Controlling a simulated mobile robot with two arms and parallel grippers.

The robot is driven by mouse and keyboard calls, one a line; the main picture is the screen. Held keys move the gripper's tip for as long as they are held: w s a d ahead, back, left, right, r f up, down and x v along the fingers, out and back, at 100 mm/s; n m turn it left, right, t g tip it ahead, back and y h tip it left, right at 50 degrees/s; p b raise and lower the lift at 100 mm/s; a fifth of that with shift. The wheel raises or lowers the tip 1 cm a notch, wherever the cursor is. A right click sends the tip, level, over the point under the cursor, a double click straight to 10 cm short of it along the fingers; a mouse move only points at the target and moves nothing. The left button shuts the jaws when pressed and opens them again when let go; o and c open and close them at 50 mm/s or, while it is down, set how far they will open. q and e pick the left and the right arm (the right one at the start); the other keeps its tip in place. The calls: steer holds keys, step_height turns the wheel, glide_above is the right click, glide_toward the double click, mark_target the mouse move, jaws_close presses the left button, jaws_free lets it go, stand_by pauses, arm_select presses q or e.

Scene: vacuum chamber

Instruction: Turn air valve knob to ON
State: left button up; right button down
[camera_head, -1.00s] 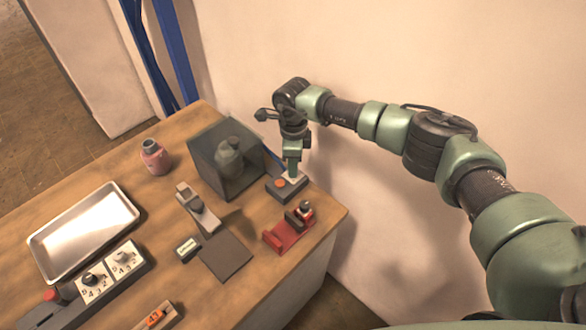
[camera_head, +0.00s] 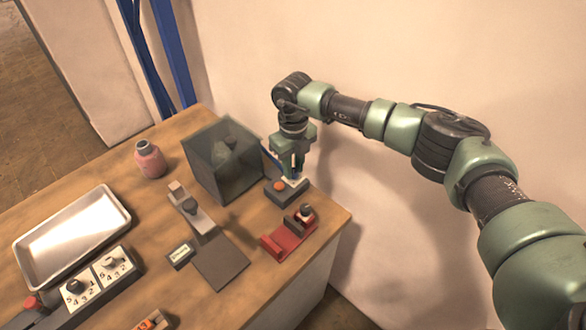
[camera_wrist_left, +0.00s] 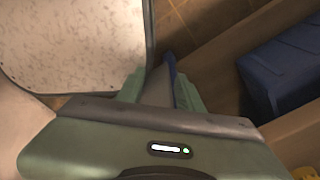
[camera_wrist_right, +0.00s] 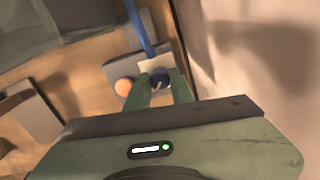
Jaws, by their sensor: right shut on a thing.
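The air valve is a small dark block (camera_head: 283,193) with an orange button (camera_head: 279,186) and a white plate, near the right back edge of the table. A dark blue round knob (camera_wrist_right: 160,78) stands on the white plate in the right wrist view. My right gripper (camera_head: 293,175) points down over the plate and is shut on the knob, with one finger on each side. Its fingers partly hide the knob, and I cannot read any ON mark.
A clear dark box (camera_head: 222,160) stands just left of the valve. A red device (camera_head: 288,237) is in front of it. A pink bottle (camera_head: 150,158), metal tray (camera_head: 22,248) and dial block (camera_head: 100,280) are farther left. The wall is close behind my right arm.

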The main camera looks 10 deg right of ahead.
mark_target(294, 171)
steer(key=shift+f+m, duration=0.15)
steer(key=shift+m, duration=0.45)
steer(key=c, duration=1.2)
jaws_free()
steer(key=shift+r, duration=0.2)
steer(key=shift+r+b, duration=0.35)
step_height(294, 171, up, 7)
steer(key=shift+f+b, duration=0.1)
steer(key=shift+b, duration=0.8)
steer(key=shift+s, duration=0.1)
